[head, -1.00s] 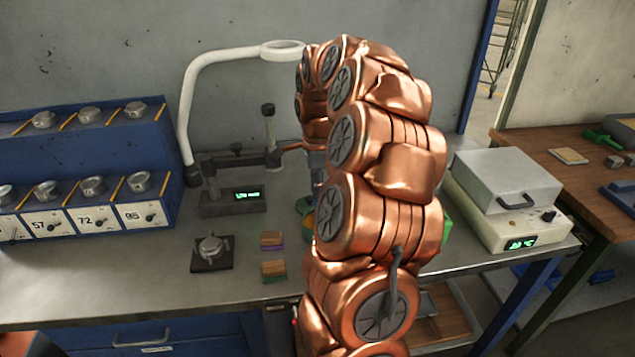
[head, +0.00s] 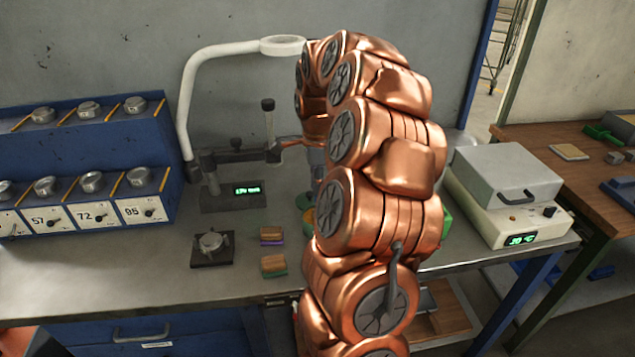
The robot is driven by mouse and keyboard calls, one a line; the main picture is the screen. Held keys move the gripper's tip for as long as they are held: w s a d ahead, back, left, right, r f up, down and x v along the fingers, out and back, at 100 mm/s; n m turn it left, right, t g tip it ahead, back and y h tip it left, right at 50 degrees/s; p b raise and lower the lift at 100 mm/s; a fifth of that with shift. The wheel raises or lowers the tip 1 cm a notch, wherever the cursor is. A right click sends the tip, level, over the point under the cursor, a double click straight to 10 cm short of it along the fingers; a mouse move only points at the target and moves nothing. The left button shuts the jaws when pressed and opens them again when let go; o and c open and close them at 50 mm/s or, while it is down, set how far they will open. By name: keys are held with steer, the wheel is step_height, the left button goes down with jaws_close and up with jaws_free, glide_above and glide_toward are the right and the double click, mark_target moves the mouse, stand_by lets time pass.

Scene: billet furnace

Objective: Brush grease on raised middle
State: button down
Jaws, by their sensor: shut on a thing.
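My copper arm rises through the middle of the head view and bends away toward the back of the bench. It hides my gripper and whatever it holds; no fingertips or brush show. Beside the arm, a round green container with orange-yellow inside (head: 309,217) is partly covered by it. A silver round part with a raised middle (head: 211,242) sits on a small dark square plate on the bench, to the left of the arm. I cannot make out any grease on it.
A stand with a display (head: 233,196) and a white ring-lamp arm (head: 189,95) stand behind. Two small coloured blocks (head: 272,236) lie near the arm. A blue numbered rack (head: 85,170) is left; a grey-lidded heater (head: 507,180) is right. The front-left bench is clear.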

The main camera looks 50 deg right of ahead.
steer(key=shift+f+b, duration=0.3)
steer(key=shift+f, duration=0.05)
stand_by(0.3)
steer(key=shift+s+f+b, duration=0.1)
steer(key=shift+f+b, duration=0.05)
steer(key=shift+b, duration=0.45)
stand_by(2.6)
steer(key=shift+r, duration=3.6)
